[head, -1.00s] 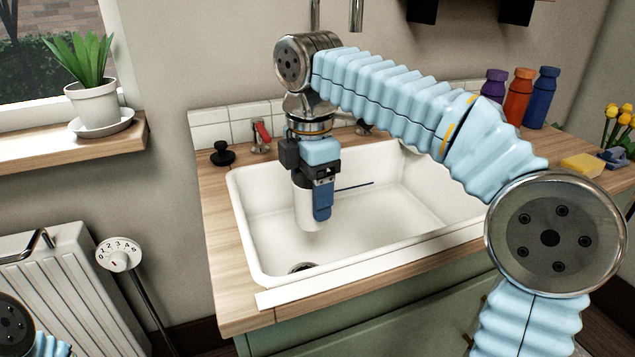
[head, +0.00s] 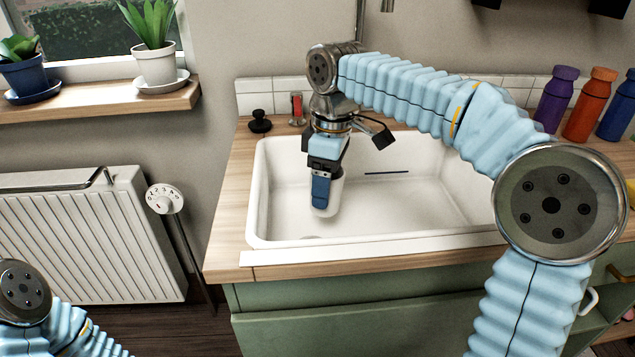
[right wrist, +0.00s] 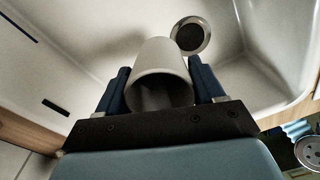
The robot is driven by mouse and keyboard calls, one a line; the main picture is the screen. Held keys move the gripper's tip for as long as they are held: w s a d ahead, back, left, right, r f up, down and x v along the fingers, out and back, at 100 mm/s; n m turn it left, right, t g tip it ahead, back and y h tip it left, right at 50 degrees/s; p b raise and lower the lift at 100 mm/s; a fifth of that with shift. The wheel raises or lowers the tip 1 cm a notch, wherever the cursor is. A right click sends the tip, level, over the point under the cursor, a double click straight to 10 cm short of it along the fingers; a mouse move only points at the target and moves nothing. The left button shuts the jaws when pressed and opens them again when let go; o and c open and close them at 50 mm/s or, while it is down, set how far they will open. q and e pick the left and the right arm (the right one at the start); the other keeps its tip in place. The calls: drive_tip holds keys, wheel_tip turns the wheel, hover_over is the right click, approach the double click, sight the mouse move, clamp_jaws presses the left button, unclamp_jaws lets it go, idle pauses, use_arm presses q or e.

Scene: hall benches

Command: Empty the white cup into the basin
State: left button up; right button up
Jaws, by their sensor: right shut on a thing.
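The white cup (head: 335,198) is in my right gripper (head: 322,190), low inside the white basin (head: 440,240). In the right wrist view the cup (right wrist: 160,52) sits between the two blue fingers of the gripper (right wrist: 158,68), which are shut on it. Its mouth faces back toward my wrist, and its inside is shaded, so I cannot tell what it holds. In the head view the cup leans slightly, with its base down. The round drain (right wrist: 190,36) lies just beyond the cup. My left gripper is out of view.
The wooden counter (head: 232,215) surrounds the basin. Purple (head: 556,98), orange (head: 590,104) and blue bottles stand at the right. A radiator (head: 90,235) is at the left.

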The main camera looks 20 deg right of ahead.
sight(344, 173)
drive_tip(key=d+r+y, duration=0.1)
drive_tip(key=y, duration=0.2)
drive_tip(key=d+r+y, duration=0.1)
drive_tip(key=d+y, duration=0.1)
drive_tip(key=y, duration=0.1)
drive_tip(key=d+r+t+y, duration=0.1)
drive_tip(key=d+y, duration=0.1)
drive_tip(key=y, duration=0.1)
drive_tip(key=shift+s, duration=0.25)
drive_tip(key=shift+a, duration=0.1)
drive_tip(key=shift+y, duration=0.3)
idle(0.5)
drive_tip(key=shift+r+y+b, duration=0.15)
drive_tip(key=shift+y+b, duration=0.15)
drive_tip(key=shift+b, duration=0.05)
drive_tip(key=shift+r+y+b, duration=0.1)
drive_tip(key=shift+y+b, duration=0.5)
drive_tip(key=shift+b, duration=0.15)
idle(0.4)
drive_tip(key=shift+r, duration=0.15)
idle(0.5)
